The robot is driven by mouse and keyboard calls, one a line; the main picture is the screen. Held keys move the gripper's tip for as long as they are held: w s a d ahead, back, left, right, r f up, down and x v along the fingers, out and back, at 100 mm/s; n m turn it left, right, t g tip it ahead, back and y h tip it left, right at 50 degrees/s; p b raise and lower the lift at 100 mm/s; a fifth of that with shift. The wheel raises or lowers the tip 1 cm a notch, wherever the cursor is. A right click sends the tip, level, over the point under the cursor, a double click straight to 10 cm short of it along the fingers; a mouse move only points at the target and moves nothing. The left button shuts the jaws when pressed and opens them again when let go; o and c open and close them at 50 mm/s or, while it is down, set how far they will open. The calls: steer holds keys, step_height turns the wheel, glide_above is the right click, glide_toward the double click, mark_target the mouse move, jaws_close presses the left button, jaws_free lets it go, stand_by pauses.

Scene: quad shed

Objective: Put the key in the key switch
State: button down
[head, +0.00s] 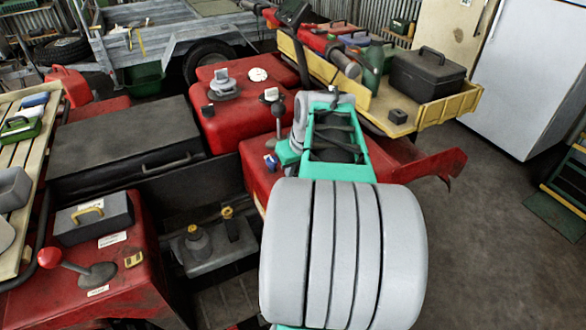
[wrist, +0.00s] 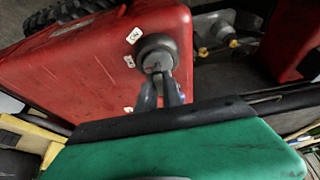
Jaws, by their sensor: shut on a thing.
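The key switch (wrist: 150,44) is a round dark-grey boss on a red panel in the wrist view, with small white labels (wrist: 133,36) beside it. My gripper (wrist: 160,76) has its two blue-grey fingers close together, with the tips right in front of the switch. It is shut on a small dark thing, most likely the key (wrist: 156,67), of which almost nothing shows between the fingertips. I cannot tell whether the key touches the switch or is inside it. In the head view, my arm covers much of this spot.
Controls with yellow caps (head: 194,236) stand left of my arm, near a red-knobbed lever (head: 51,258). A black seat (head: 124,136) lies behind them. A yellow tray (head: 446,106) with a dark toolbox (head: 427,72) is at the upper right.

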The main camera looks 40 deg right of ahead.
steer(key=shift+f+b, duration=0.35)
steer(key=shift+f, duration=0.25)
steer(key=c, duration=1.4)
jaws_free()
